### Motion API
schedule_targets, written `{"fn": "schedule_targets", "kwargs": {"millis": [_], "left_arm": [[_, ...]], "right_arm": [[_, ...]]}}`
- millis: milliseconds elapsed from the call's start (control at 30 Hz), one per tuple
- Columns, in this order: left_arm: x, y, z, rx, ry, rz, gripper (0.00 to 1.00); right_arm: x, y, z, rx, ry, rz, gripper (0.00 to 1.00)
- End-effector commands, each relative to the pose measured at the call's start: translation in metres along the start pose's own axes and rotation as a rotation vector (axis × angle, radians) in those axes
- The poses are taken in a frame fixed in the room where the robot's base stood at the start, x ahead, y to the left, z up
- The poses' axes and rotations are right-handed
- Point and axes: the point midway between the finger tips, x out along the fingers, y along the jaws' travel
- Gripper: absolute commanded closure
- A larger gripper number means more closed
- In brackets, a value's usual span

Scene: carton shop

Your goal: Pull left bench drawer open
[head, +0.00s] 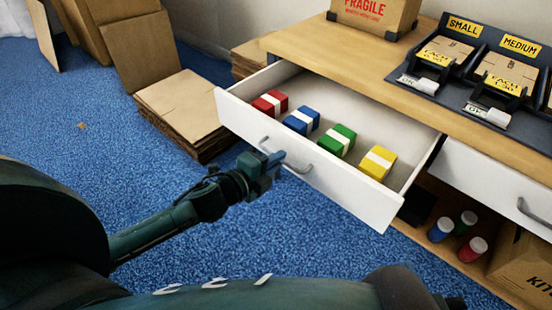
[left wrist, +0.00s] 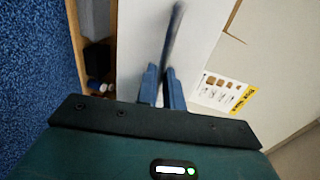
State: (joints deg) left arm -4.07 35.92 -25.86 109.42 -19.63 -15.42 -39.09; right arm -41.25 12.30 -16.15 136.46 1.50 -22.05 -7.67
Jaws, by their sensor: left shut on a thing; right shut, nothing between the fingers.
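The left bench drawer (head: 330,178) is pulled well out of the wooden bench in the head view. Inside lie a red block (head: 269,104), a blue block (head: 301,121), a green block (head: 336,141) and a yellow block (head: 376,163), each with a white band. My left gripper (head: 275,162) is at the drawer's front, shut on its grey curved handle (head: 300,169). In the left wrist view the fingers (left wrist: 162,88) close around the handle (left wrist: 174,35) against the white drawer front (left wrist: 138,40). My right gripper cannot be made out in either view.
The bench top (head: 335,58) carries a FRAGILE carton (head: 375,14) and a dark rack (head: 480,70) labelled SMALL and MEDIUM. A second drawer (head: 490,185) is at right, above several bottles. Flat cardboard (head: 185,110) is stacked left of the drawer. Blue carpet (head: 60,110) is mostly clear.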

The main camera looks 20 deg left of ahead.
Motion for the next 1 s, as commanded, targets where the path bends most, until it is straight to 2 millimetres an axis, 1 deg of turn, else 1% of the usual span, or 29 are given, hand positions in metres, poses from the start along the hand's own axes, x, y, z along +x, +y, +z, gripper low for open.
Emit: {"fn": "schedule_targets", "kwargs": {"millis": [67, 100, 300, 367, 600, 700, 833, 1000], "left_arm": [[0.000, 0.000, 0.000, 0.000, -0.001, 0.000, 1.00], [0.000, 0.000, 0.001, 0.000, -0.001, 0.000, 0.90], [0.000, 0.000, 0.000, 0.000, -0.001, 0.000, 0.74], [0.000, 0.000, 0.000, 0.000, -0.001, 0.000, 0.71], [-0.001, 0.000, 0.000, 0.000, -0.001, 0.000, 0.71], [-0.006, 0.000, 0.000, 0.000, -0.001, 0.001, 0.71], [-0.023, 0.000, 0.000, -0.001, -0.001, 0.004, 0.71], [-0.054, 0.000, 0.000, -0.001, 0.000, 0.005, 0.71]], "right_arm": [[0.000, 0.000, 0.000, 0.000, 0.000, 0.000, 1.00], [0.000, 0.000, 0.000, 0.000, 0.000, 0.000, 1.00], [0.000, 0.000, 0.000, 0.000, 0.001, 0.000, 1.00], [0.000, 0.000, 0.000, 0.000, 0.001, 0.000, 1.00], [0.000, 0.000, -0.001, 0.001, 0.002, 0.000, 1.00], [-0.001, 0.000, -0.002, 0.001, 0.000, -0.001, 1.00], [-0.002, -0.001, -0.003, 0.005, -0.012, -0.005, 1.00], [-0.004, 0.000, -0.004, 0.018, -0.028, -0.007, 1.00]]}}
